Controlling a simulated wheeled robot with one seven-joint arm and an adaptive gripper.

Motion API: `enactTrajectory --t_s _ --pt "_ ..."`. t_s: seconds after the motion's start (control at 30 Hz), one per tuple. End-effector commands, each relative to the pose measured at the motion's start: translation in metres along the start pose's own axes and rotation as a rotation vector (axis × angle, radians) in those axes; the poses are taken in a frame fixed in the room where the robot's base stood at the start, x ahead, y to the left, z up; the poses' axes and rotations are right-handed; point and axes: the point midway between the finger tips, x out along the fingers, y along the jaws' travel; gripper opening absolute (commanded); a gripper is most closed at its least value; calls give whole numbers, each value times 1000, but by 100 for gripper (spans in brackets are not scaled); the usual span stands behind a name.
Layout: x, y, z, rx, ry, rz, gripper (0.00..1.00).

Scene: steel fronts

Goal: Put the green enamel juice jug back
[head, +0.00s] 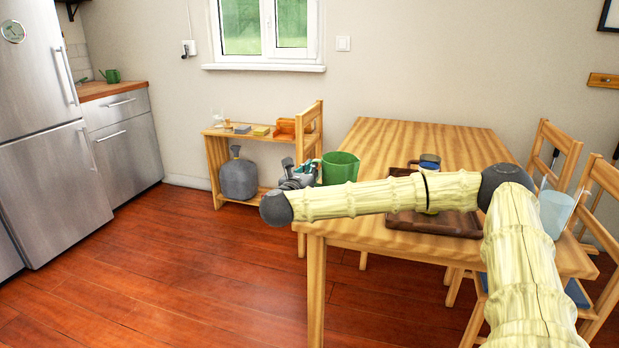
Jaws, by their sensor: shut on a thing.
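The green enamel juice jug (340,168) is upright near the left edge of the wooden table in the head view. My gripper (313,172) is at the jug's left side and is shut on it. My arm crosses in front and hides the jug's base, so I cannot tell whether it touches the tabletop. The contact between fingers and jug is small and partly hidden.
The wooden table (420,135) bears a brown tray (433,222) with a dark blue-topped cup (430,161). Chairs stand at right. A low shelf (215,150) with a grey jug (238,178) is behind. A steel fridge (50,190) stands left; the floor between is clear.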

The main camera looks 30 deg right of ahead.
Motion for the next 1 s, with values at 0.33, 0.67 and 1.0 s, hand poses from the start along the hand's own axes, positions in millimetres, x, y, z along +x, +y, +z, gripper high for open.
enactTrajectory --t_s 0.33,0.67,1.0 --pt "23 11 -1 0 -1 -1 0" --pt "37 18 -19 -2 0 0 0" --pt "37 18 -34 0 -2 0 0"
